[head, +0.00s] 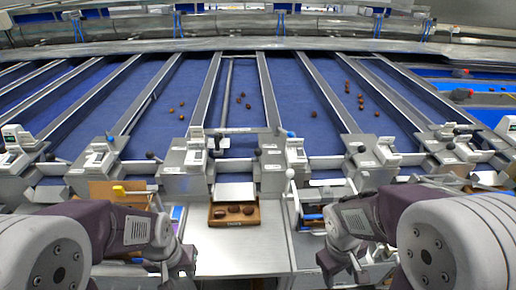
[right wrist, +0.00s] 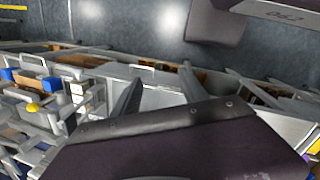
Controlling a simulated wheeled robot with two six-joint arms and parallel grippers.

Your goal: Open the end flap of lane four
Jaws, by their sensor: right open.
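Several blue sorting lanes (head: 240,85) run away from me between grey metal dividers. Their number labels are too small to read, so I cannot tell which is lane four. At the centre lane's near end a pale plate (head: 235,191) slopes above a brown tray (head: 235,222) holding dark dates. A white-knobbed lever (head: 290,174) stands right of it. My left gripper (head: 180,267) hangs low, left of the steel table, its jaws unclear. My right gripper (head: 345,270) is low at the table's right, apart from the lane ends. In the right wrist view its fingers (right wrist: 160,92) are spread with nothing between them.
Grey boxes with knobs (head: 185,158) line the lane ends. Loose dates (head: 361,100) lie on the lanes. A cardboard box (head: 118,192) stands at the left, near my left arm.

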